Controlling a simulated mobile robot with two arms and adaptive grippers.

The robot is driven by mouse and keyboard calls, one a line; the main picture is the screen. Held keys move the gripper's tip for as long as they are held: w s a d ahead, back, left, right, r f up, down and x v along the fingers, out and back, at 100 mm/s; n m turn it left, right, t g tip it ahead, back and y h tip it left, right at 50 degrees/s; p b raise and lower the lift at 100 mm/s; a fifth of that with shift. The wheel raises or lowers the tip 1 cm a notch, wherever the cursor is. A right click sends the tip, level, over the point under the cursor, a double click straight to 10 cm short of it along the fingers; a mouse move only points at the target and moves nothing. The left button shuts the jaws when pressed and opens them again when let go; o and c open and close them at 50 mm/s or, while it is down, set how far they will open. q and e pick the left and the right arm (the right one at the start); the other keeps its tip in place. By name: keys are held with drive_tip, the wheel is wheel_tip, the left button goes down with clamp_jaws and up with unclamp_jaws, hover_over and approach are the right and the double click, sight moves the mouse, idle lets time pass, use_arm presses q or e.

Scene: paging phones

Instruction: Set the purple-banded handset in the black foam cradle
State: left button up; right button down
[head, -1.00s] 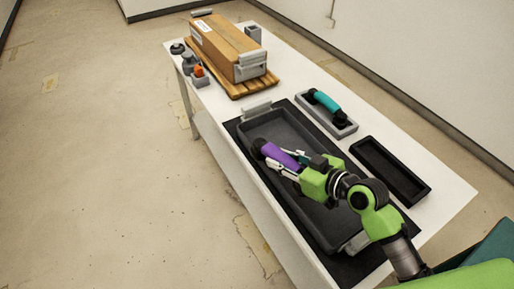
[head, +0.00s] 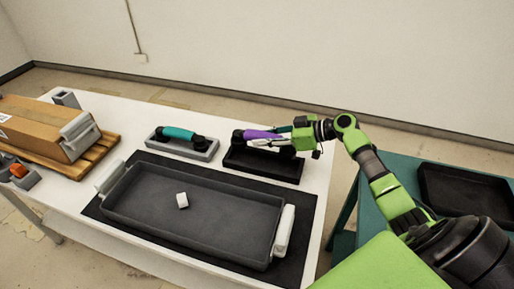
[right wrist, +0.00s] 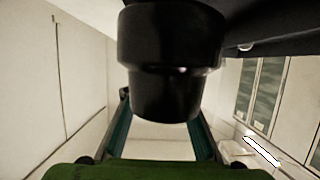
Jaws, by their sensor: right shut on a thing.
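The purple-banded handset (head: 262,134) has a purple grip between black ends. My right gripper (head: 276,139) is shut on it at the grip. The handset is over the black foam cradle (head: 262,169), lined up roughly along its length. I cannot tell whether it touches the cradle or hangs just above it. In the right wrist view a black rounded end of the handset (right wrist: 170,60) fills the upper middle and hides much behind it. My left gripper is not in view.
A teal-banded handset (head: 180,133) lies in a grey cradle (head: 205,154) to the left. In front is a grey tray (head: 120,212) holding a white cube (head: 182,200). A cardboard box (head: 35,122) stands on a wooden pallet at far left. A black tray (head: 465,190) sits on a teal surface at right.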

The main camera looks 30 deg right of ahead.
drive_tip(key=shift+d, duration=0.2)
drive_tip(key=shift+f+b, duration=0.45)
drive_tip(key=shift+f, duration=0.35)
wheel_tip(320, 180, down, 3)
drive_tip(key=shift+r+b, duration=0.15)
drive_tip(key=shift+b, duration=0.55)
drive_tip(key=shift+f+b, duration=0.3)
drive_tip(key=shift+f, duration=0.35)
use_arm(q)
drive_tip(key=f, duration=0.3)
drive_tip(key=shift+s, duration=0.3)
use_arm(e)
drive_tip(key=shift+f, duration=0.15)
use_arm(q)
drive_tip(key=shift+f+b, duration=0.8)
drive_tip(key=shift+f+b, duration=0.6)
use_arm(e)
drive_tip(key=shift+f, duration=0.45)
